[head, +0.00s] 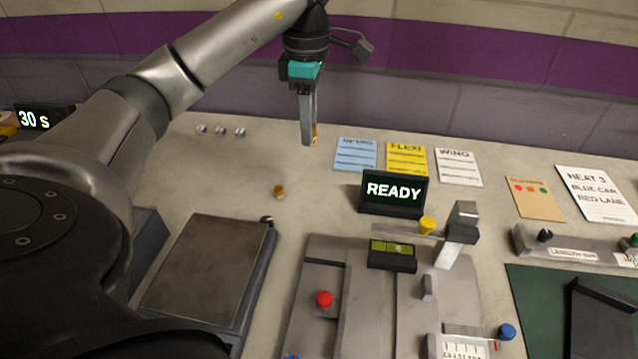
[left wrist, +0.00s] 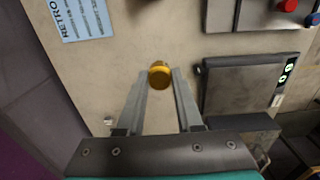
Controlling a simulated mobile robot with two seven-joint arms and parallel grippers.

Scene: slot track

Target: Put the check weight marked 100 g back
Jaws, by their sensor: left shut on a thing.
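My left gripper (head: 310,140) is shut on a small brass weight (head: 315,132), held above the back of the bench. In the left wrist view the brass weight (left wrist: 160,75) sits between the two fingertips. A second small brass piece (head: 279,191) stands on the bench below and left of the gripper in the head view. No 100 g marking is legible on either. A dark flat-topped device like a scale (head: 205,265) lies in front; it also shows in the left wrist view (left wrist: 245,88). My right gripper is not in view.
Three small silver pieces (head: 221,131) stand in a row at the back left. A READY display (head: 394,193) stands right of centre, with paper cards (head: 405,158) behind it. A grey fixture (head: 370,310) with a red knob (head: 324,298) fills the front. Bench around the brass piece is clear.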

